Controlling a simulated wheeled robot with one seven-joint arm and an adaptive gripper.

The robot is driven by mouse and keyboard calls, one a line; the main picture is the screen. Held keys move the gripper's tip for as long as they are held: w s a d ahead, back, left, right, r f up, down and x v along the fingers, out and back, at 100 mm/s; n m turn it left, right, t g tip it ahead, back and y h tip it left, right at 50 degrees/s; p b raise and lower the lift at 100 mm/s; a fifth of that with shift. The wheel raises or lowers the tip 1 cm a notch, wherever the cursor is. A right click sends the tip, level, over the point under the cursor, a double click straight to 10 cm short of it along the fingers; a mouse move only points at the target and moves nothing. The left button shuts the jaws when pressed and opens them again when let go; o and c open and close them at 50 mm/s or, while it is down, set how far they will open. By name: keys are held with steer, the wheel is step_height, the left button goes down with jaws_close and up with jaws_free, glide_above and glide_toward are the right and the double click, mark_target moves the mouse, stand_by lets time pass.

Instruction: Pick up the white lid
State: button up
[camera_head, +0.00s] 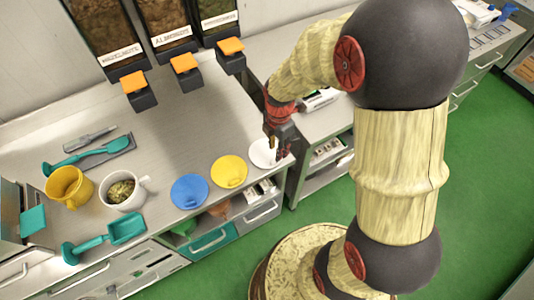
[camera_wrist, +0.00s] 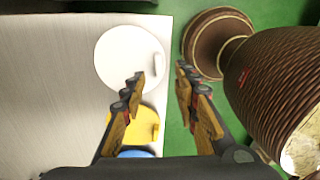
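The white lid (camera_head: 264,152) lies flat on the metal counter near its front right corner. In the wrist view the white lid (camera_wrist: 122,58) is a round disc with a small raised handle at its right side. My gripper (camera_head: 277,152) is over the right part of the lid in the head view. In the wrist view my gripper (camera_wrist: 160,76) is open, with an empty gap between its fingers. The left fingertip overlaps the lid's lower right part in the picture. Whether it touches the lid cannot be told.
A yellow lid (camera_head: 229,172) and a blue lid (camera_head: 189,191) lie in a row to the left. Dispensers (camera_head: 172,50) hang behind. The counter's edge is close by the lid.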

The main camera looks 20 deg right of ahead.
mark_target(266, 152)
step_height(266, 152, down, 6)
steer(key=shift+w+a+f+b, duration=0.15)
steer(key=shift+f+b, duration=0.1)
steer(key=shift+b, duration=0.6)
steer(key=shift+c, duration=1)
jaws_close()
